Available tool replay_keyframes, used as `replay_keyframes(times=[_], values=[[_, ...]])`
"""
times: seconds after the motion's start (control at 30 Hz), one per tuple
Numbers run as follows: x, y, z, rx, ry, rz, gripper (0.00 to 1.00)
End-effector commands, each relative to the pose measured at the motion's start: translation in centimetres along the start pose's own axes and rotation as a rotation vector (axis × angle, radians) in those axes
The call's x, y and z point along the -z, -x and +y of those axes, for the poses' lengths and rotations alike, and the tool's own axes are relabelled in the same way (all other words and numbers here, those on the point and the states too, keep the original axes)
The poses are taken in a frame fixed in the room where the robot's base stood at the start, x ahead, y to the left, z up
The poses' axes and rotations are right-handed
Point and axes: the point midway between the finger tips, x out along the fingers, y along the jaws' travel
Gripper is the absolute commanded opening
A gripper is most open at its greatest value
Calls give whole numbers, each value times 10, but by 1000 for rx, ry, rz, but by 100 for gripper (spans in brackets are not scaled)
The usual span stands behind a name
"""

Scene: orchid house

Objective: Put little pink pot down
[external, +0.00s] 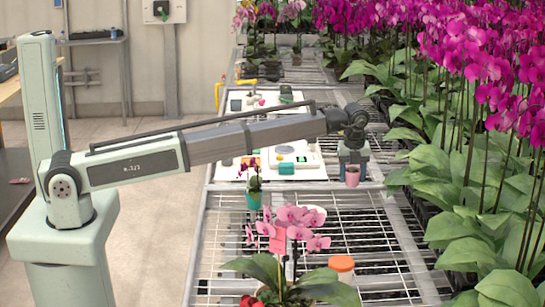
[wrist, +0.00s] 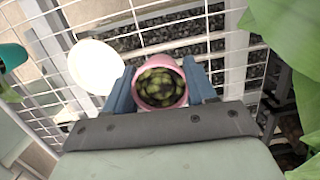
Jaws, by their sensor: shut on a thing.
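The little pink pot (external: 352,177) is held between the fingers of my gripper (external: 353,158), at the right side of the wire-mesh bench (external: 345,235). In the wrist view the pink pot (wrist: 164,60) sits upright between the two blue fingers of my gripper (wrist: 160,88). It is filled with a dark, greenish lumpy content. The fingers are shut on its sides. I cannot tell whether its base touches the mesh or hangs above it.
A round white dish (wrist: 95,66) lies left of the pot; it partly shows behind a potted pink orchid (external: 292,220) outside. A teal pot (external: 253,199) with a small orchid stands further left. Large orchid leaves (external: 450,205) crowd the right side.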

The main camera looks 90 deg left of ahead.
Motion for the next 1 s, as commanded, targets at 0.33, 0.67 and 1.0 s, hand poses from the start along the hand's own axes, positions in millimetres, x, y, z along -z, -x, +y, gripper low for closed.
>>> replay_keyframes(times=[0.33, 0.67, 1.0], values=[[143, 23, 10, 30, -165, 3, 24], [229, 35, 54, 47, -281, 5, 24], [231, 31, 106, 42, -316, 7, 24]])
